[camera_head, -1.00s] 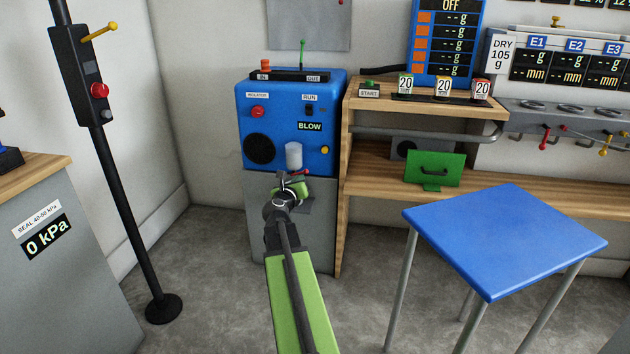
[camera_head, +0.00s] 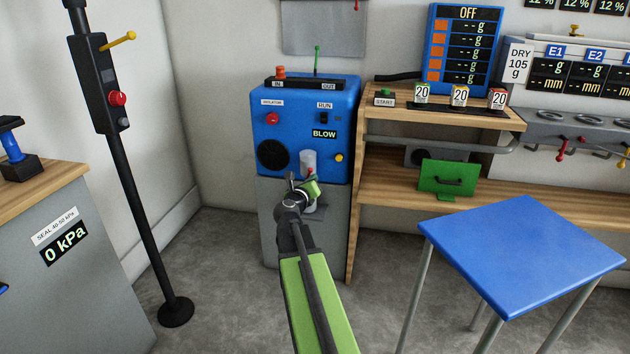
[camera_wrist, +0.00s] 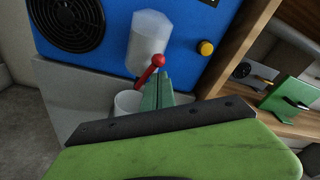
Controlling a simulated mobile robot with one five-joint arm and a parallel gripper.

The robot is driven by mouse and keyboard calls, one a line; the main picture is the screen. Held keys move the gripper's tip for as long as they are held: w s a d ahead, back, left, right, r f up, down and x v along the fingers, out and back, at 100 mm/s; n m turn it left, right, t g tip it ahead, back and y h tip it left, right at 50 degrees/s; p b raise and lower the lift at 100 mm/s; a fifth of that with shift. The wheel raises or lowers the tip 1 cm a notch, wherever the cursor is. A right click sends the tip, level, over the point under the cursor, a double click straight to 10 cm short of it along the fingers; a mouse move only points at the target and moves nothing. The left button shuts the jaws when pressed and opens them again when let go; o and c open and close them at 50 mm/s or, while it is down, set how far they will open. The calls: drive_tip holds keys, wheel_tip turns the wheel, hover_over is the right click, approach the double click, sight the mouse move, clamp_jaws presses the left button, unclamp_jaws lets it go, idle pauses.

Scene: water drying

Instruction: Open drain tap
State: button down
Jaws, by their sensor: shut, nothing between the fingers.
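The blue machine (camera_head: 290,96) stands on a grey cabinet against the back wall. A pale translucent bowl (camera_head: 308,160) hangs at its front; it also shows in the wrist view (camera_wrist: 148,40). The drain tap's red knobbed lever (camera_wrist: 156,64) sits just under the bowl in the wrist view. A whitish cup (camera_wrist: 127,102) is below the bowl, left of the fingers.
A yellow knob (camera_wrist: 206,48) is right of the bowl. A wooden bench (camera_head: 400,190) with a green panel (camera_head: 447,178) stands to the right. A blue table (camera_head: 520,250) is at the front right. A black post (camera_head: 145,220) stands left, with grey floor between.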

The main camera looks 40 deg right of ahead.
drive_tip(key=shift+w, duration=0.1)
idle(0.7)
drive_tip(key=f+v, duration=0.1)
drive_tip(key=v, duration=0.9)
drive_tip(key=shift+w+a, duration=0.25)
drive_tip(key=shift+r, duration=0.15)
